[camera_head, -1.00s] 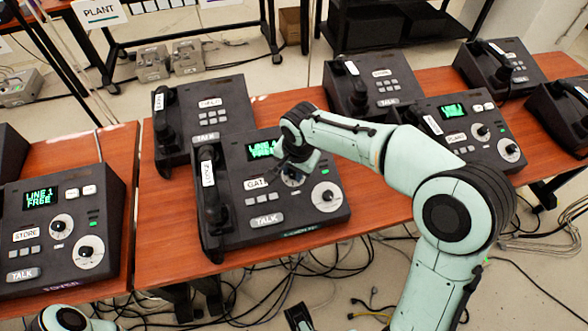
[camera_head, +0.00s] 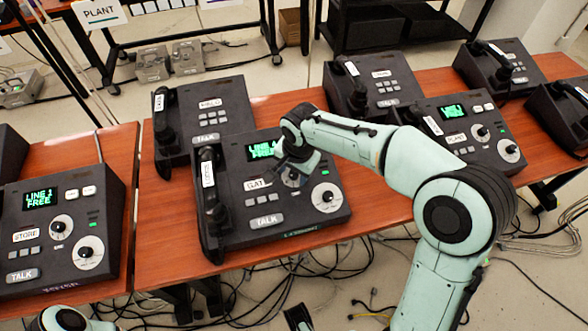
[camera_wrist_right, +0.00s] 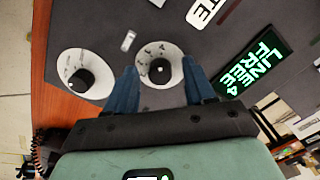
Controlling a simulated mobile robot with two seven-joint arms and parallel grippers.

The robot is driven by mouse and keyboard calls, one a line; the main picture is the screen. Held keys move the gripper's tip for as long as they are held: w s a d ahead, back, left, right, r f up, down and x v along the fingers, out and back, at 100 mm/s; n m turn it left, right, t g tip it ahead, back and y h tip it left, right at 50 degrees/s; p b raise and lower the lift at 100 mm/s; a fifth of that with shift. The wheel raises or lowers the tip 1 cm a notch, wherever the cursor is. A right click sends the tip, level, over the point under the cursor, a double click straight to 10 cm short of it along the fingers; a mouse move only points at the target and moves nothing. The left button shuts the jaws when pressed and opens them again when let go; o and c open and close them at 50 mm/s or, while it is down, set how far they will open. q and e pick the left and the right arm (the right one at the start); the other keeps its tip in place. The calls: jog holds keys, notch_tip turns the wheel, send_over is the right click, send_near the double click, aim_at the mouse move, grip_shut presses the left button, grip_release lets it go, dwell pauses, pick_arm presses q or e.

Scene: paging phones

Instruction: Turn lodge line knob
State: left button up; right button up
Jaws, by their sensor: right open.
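A dark paging phone (camera_head: 232,240) stands on the orange table in the middle of the head view, its front lettering too small to read surely. Its green screen (camera_wrist_right: 257,62) reads LINE 4 FREE in the right wrist view. Its upper knob (camera_wrist_right: 161,70) is black on a white round dial; the lower knob (camera_wrist_right: 80,81) sits on a larger dial. My right gripper (camera_head: 293,174) is over the upper dial. In the wrist view its open blue fingers (camera_wrist_right: 158,66) stand on either side of that knob. Contact cannot be told.
A handset (camera_head: 208,195) lies along the phone's left side. Another phone (camera_head: 60,225) stands at left, one (camera_head: 205,115) behind, and several at right. Cables (camera_head: 270,280) hang below the table's front edge.

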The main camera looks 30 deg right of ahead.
notch_tip(320, 180, up, 13)
jog(key=s+p, duration=0.2)
jog(key=shift+s, duration=0.25)
jog(key=shift+a+r, duration=0.1)
